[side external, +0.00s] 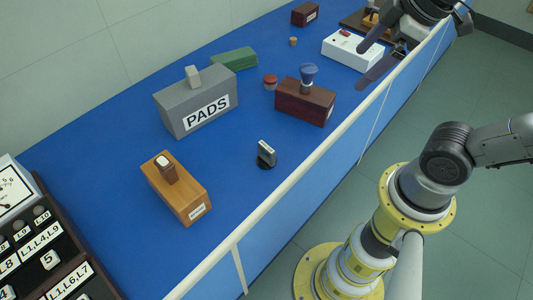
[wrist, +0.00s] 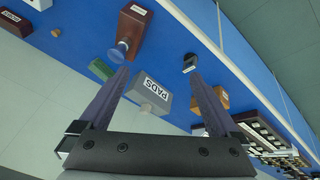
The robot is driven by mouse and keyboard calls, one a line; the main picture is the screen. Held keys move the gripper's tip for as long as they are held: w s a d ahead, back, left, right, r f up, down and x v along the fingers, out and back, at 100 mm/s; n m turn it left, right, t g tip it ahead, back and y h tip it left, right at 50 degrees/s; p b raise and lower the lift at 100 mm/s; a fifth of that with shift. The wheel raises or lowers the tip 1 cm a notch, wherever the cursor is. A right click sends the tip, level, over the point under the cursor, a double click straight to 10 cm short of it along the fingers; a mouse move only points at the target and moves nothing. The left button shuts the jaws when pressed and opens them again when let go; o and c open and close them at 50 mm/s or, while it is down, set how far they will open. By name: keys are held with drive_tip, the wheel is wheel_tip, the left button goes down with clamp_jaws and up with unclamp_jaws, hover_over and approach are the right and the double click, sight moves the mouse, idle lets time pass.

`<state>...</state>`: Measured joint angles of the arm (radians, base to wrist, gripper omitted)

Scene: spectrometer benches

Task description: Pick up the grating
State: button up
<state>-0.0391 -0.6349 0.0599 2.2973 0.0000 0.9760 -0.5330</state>
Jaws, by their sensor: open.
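My gripper (side external: 362,68) is open and empty at the upper right of the side view, well away from the block. Its two fingers (wrist: 160,75) spread wide in the wrist view, with the block beyond the right fingertip.
A grey PADS box (side external: 180,112), an orange-brown wooden box (side external: 190,205) and a dark red box (side external: 290,103) topped by a blue-headed piece surround the block. Bare bench surrounds the block.

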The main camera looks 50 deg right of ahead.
drive_tip(key=w+a+n+g, duration=0.2)
drive_tip(key=w+a+n, duration=0.3)
drive_tip(key=w+n, duration=0.25)
drive_tip(key=n+g, duration=0.3)
hover_over(266, 147)
wheel_tip(266, 147, down, 9)
drive_tip(key=f, duration=0.4)
drive_tip(key=d+f, duration=0.1)
drive_tip(key=f, duration=0.1)
drive_tip(key=shift+w+f, duration=0.1)
drive_tip(key=shift+f, duration=0.3)
drive_tip(key=shift+a+f, duration=0.2)
drive_tip(key=shift+f, duration=1.4)
drive_tip(key=shift+a+f, duration=0.2)
drive_tip(key=shift+f, duration=1.35)
drive_tip(key=c, duration=1.5)
drive_tip(key=shift+r, duration=0.1)
